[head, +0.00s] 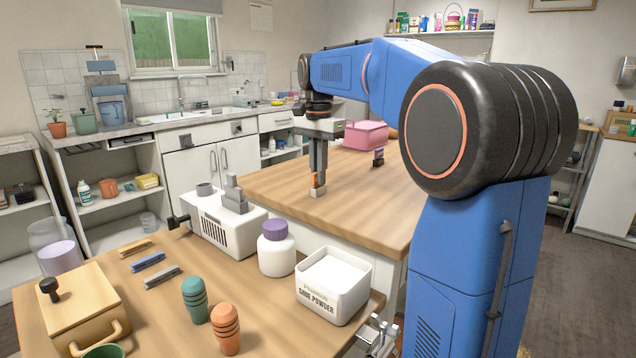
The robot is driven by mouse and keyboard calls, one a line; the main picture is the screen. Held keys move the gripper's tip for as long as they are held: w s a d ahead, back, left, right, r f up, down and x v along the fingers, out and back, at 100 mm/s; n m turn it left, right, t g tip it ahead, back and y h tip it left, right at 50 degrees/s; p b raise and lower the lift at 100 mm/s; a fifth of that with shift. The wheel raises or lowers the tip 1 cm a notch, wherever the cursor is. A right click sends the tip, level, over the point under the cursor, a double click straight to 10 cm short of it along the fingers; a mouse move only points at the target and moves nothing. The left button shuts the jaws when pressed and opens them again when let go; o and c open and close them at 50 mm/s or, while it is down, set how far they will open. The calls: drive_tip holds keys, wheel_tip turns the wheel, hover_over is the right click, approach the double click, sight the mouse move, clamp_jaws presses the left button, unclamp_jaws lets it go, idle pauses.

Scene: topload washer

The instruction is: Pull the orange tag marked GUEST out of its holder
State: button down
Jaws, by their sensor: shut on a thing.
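A small orange tag (315,180) stands in a small pale holder (317,192) on the wooden counter near its left front corner. My gripper (318,178) points straight down over it, its fingers shut on the orange tag. The fingers hide most of the tag, and its lettering cannot be read. The tag's lower end appears to be at the holder; I cannot tell whether it is still seated.
A white machine (222,222), a purple-lidded jar (276,250) and a white powder box (333,285) stand on the nearer table. The counter around the holder is clear.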

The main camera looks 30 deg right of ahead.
drive_tip(key=shift+r, duration=0.4)
drive_tip(key=shift+r, duration=0.25)
drive_tip(key=shift+r, duration=0.35)
drive_tip(key=shift+r, duration=0.55)
drive_tip(key=shift+r, duration=1.35)
